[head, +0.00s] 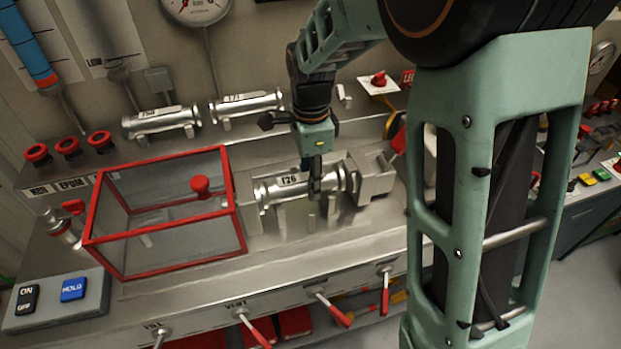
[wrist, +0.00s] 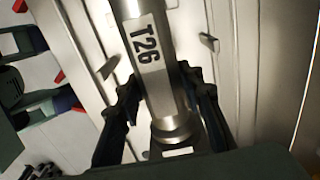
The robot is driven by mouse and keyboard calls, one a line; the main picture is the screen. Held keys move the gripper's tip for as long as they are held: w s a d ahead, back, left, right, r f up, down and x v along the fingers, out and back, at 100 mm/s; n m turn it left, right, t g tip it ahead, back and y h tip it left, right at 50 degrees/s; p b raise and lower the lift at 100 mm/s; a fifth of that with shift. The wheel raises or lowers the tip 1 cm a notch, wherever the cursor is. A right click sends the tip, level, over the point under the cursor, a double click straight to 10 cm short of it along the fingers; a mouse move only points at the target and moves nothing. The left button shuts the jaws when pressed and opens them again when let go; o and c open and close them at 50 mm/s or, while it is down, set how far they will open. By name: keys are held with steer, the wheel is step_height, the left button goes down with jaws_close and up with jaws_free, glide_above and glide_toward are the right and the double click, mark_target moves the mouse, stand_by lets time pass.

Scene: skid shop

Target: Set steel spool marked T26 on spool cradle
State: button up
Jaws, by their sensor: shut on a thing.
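The steel spool marked T26 (head: 272,191) is a shiny tube with flanged ends, lying roughly level over the bench at the middle of the head view. My gripper (head: 314,185) comes down from above and is shut on the spool near its right end. In the wrist view the spool (wrist: 150,70) runs between my fingers (wrist: 160,102), its T26 label facing the camera. Grey uprights below the spool (head: 283,220) look like the spool cradle. They are partly hidden, and I cannot tell whether the spool touches them.
A red-framed clear box (head: 240,215) stands just left of the spool. A grey clamp-like block (head: 374,178) is close on its right. Two other spools (head: 162,121) (head: 246,105) rest on the back ledge. Red-handled valves (head: 333,308) line the bench front.

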steer(key=shift+f, duration=0.1)
steer(key=shift+f, duration=0.3)
steer(key=o, duration=1)
steer(key=shift+o, duration=0.3)
steer(key=o, duration=0.5)
steer(key=shift+r, duration=0.1)
steer(key=shift+r+p, duration=1.05)
steer(key=shift+r, duration=0.4)
